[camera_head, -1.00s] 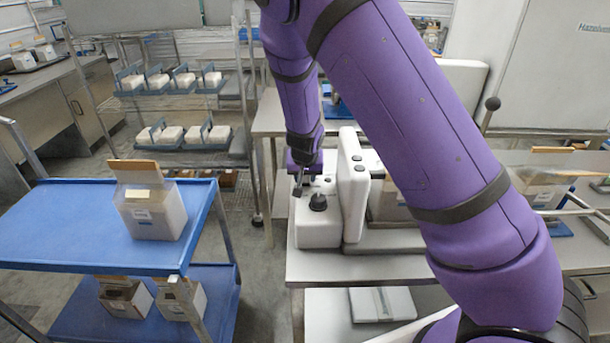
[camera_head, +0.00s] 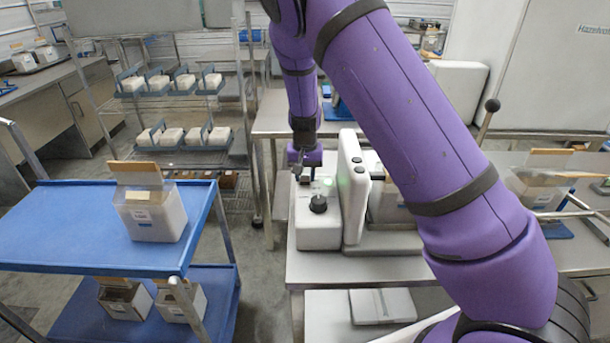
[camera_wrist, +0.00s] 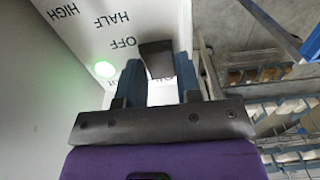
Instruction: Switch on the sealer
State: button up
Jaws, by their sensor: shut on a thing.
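The sealer (camera_head: 318,232) is a white machine with an upright white panel, on the bench in the head view. A round black knob (camera_head: 318,204) stands on its top. My gripper (camera_head: 299,174) is at the far left part of that top. In the wrist view my gripper (camera_wrist: 159,80) is shut on a dark switch piece (camera_wrist: 156,58), with a blue-grey finger on each side. The printed words HIGH, HALF and OFF are on the white face; other lettering is partly hidden by the fingers. A green light (camera_wrist: 105,69) glows left of the fingers.
A blue cart (camera_head: 75,225) with boxes stands left of the bench (camera_head: 345,270). Wire shelves (camera_head: 175,145) with white packs are behind. The aisle between cart and bench is clear.

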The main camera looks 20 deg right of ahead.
aim_at(305, 179)
jog(key=o, duration=0.9)
jog(key=shift+r, duration=0.15)
jog(key=shift+r, duration=5.3)
